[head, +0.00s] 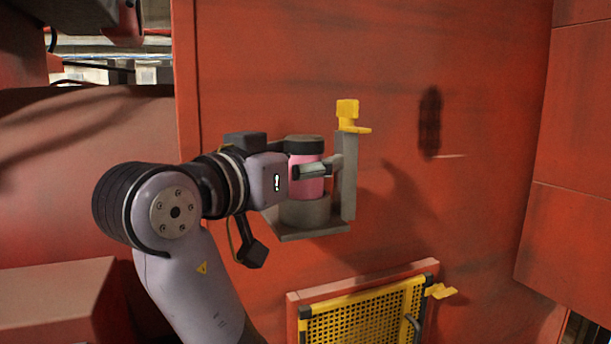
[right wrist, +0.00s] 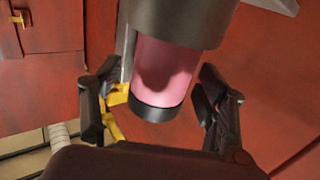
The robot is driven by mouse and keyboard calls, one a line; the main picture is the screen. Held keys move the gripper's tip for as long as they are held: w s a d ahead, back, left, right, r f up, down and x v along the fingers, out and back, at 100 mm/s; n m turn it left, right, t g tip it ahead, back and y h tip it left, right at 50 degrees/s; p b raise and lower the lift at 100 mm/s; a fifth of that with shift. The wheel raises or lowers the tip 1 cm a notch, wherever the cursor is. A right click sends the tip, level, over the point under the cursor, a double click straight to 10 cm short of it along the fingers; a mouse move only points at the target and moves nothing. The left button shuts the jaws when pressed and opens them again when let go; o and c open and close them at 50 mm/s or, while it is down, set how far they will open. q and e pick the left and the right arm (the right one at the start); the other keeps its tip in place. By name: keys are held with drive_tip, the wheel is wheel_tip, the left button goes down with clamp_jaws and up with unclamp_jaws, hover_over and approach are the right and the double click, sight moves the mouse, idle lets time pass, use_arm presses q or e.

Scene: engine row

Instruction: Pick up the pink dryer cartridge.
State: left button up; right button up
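The pink dryer cartridge (head: 309,187) stands upright in a grey cup (head: 305,213) on a wall bracket, with its dark cap (head: 304,145) on top. In the right wrist view the cartridge (right wrist: 168,70) appears inverted, its lower part hidden in the cup. My right gripper (head: 306,171) is at the cartridge's body, one finger in front of it in the head view. In the right wrist view the fingers (right wrist: 158,85) are apart on either side of the cartridge, with gaps showing. My left gripper is not in view.
A grey post (head: 347,178) with a yellow latch (head: 347,114) rises close beside the cartridge. Below is a yellow mesh panel (head: 365,316) in a red frame. The red wall (head: 470,90) stands behind. Space above the cartridge's cap looks clear.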

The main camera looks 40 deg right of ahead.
drive_tip(key=shift+w+d, duration=0.1)
drive_tip(key=shift+c, duration=1.2)
drive_tip(key=shift+d, duration=0.2)
drive_tip(key=shift+c, duration=3.3)
drive_tip(key=c, duration=0.4)
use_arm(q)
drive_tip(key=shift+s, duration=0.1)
use_arm(e)
drive_tip(key=shift+c, duration=0.4)
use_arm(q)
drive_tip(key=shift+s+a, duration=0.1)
use_arm(e)
drive_tip(key=shift+a, duration=0.1)
